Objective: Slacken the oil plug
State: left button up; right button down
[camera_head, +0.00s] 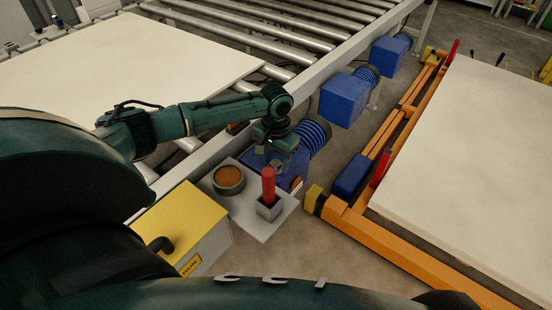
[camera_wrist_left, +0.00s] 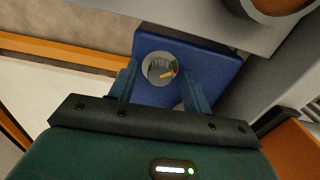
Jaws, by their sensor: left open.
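My left gripper (camera_head: 278,160) is over the near blue gearbox (camera_head: 262,163), beside the conveyor frame. In the left wrist view the gripper (camera_wrist_left: 158,82) is open and empty, its two fingers apart and pointing at the blue housing (camera_wrist_left: 203,58). A round grey fitting (camera_wrist_left: 149,66) with small yellow, green and red marks shows on that housing, in line with the gap between the fingers. I cannot tell whether it is the oil plug or whether the fingers touch the housing. In the head view the gripper and forearm hide part of the gearbox top. My right gripper is not in view.
A grey shelf (camera_head: 246,217) carries a round container (camera_head: 229,180) with brown contents and a red-handled item (camera_head: 268,184) in a grey holder. A yellow-topped cabinet (camera_head: 180,220) stands at the left. An orange frame (camera_head: 400,260) with a pale board lies right.

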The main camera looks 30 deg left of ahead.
pick_arm(q)
jog(key=c, duration=1)
jog(key=n+p, duration=0.1)
jog(key=p, duration=0.2)
jog(key=shift+r, duration=0.3)
jog(key=shift+n+p, duration=0.5)
jog(key=shift+p, duration=0.25)
jog(key=shift+n+p, duration=0.8)
jog(key=shift+p, duration=0.35)
jog(key=shift+n+p, duration=0.7)
jog(key=shift+p, duration=0.2)
jog(key=shift+f+n+p, duration=0.2)
jog(key=shift+n+p, duration=0.6)
jog(key=shift+n, duration=0.1)
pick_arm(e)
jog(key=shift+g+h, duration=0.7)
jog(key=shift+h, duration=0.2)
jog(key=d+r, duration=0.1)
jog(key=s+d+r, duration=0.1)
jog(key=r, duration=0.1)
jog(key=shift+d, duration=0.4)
pick_arm(q)
jog(key=shift+a+f+n, duration=0.1)
jog(key=shift+n, duration=0.2)
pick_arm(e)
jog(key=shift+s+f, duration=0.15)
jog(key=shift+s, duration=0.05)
